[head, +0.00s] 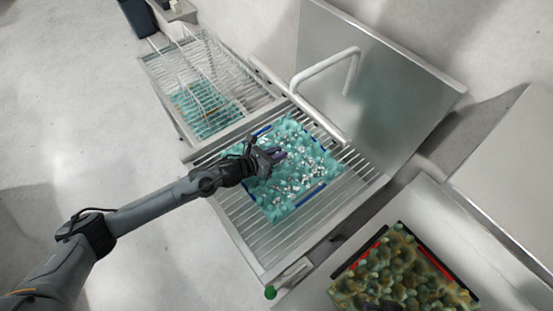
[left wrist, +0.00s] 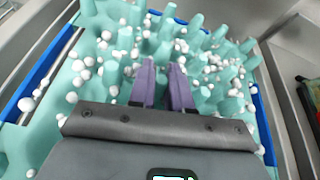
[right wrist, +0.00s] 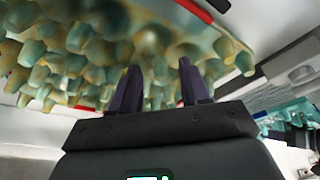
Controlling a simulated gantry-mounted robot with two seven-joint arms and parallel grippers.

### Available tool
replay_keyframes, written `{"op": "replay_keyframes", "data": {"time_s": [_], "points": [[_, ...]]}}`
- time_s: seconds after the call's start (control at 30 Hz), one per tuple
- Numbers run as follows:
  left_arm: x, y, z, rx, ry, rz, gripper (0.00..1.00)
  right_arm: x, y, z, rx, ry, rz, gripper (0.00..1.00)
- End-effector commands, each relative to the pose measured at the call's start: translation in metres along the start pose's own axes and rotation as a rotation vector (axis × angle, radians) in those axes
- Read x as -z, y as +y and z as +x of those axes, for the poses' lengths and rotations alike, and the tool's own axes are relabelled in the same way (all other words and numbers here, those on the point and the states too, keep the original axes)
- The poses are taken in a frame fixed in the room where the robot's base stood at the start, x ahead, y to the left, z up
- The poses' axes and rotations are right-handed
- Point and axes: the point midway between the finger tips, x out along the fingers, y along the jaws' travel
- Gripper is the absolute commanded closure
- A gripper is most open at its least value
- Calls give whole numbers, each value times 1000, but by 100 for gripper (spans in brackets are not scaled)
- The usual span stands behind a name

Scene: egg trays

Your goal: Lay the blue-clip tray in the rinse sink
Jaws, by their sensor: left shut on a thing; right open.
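The blue-clip tray (head: 285,195) is teal, knobbly and scattered with small white beads. It lies over the slatted grate of the rinse sink (head: 240,235), beneath the curved faucet; I cannot tell whether it touches the slats. My left gripper (head: 275,156) is over the tray's middle; in the left wrist view its purple fingers (left wrist: 164,88) are shut on a peg of the tray, with blue clips along the tray's edges. My right gripper (right wrist: 157,85) is open beneath or against a brownish-green tray with red clips (right wrist: 60,50).
The red-clip tray (head: 400,265) is on the pale counter at the lower right. A wire rack (head: 215,75) with teal pieces stands behind left. Bare slats show at the sink's front.

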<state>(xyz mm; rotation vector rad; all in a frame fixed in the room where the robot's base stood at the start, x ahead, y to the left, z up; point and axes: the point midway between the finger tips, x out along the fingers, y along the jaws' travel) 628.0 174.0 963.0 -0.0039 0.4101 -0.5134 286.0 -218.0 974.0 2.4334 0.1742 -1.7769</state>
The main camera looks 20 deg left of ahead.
Motion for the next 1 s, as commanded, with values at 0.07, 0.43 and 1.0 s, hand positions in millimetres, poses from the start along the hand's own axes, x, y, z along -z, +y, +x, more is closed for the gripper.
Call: {"op": "replay_keyframes", "data": {"time_s": [0.07, 0.43, 1.0], "points": [[1, 4, 1, 0, -1, 0, 100, 0, 0, 0, 0, 1, 0, 54], [33, 8, 14, 1, -1, -1, 100, 2, 0, -1, -1, 3, 0, 54], [39, 9, 16, 0, 0, 1, 57, 2, 1, -1, -3, 3, -2, 54]]}}
